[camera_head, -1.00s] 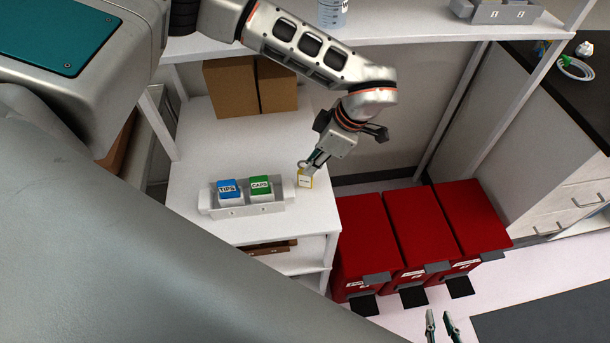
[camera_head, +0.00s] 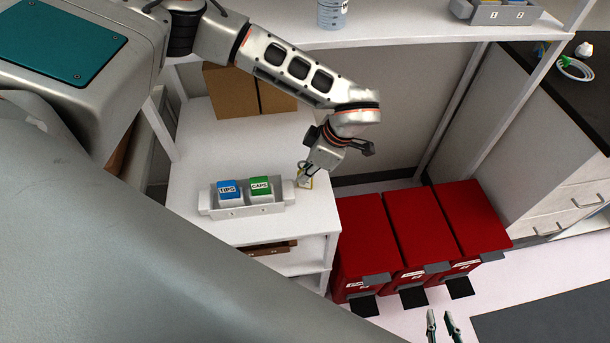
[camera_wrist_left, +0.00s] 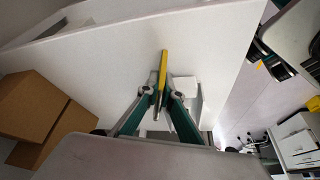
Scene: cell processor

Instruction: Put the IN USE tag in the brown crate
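The tag (camera_head: 306,183), small and white with a yellow edge, is at the right end of the tray on the white shelf unit; its lettering is unreadable. My left gripper (camera_head: 303,172) is at the tag, partly covering it. In the left wrist view the tag shows edge-on as a yellow strip (camera_wrist_left: 163,68) between the nearly converged fingertips (camera_wrist_left: 161,92), which appear shut on it. A brown wooden piece, perhaps the brown crate (camera_head: 270,248), shows in part on the shelf below. My right gripper (camera_head: 442,320) is at the bottom edge, its two fingertips apart and empty.
A light tray (camera_head: 236,211) holds a blue TIPS box (camera_head: 228,188) and a green CAPS box (camera_head: 260,185). Cardboard boxes (camera_head: 233,92) stand behind. Red bins (camera_head: 365,237) stand on the floor to the right. An upper shelf (camera_head: 400,35) spans above.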

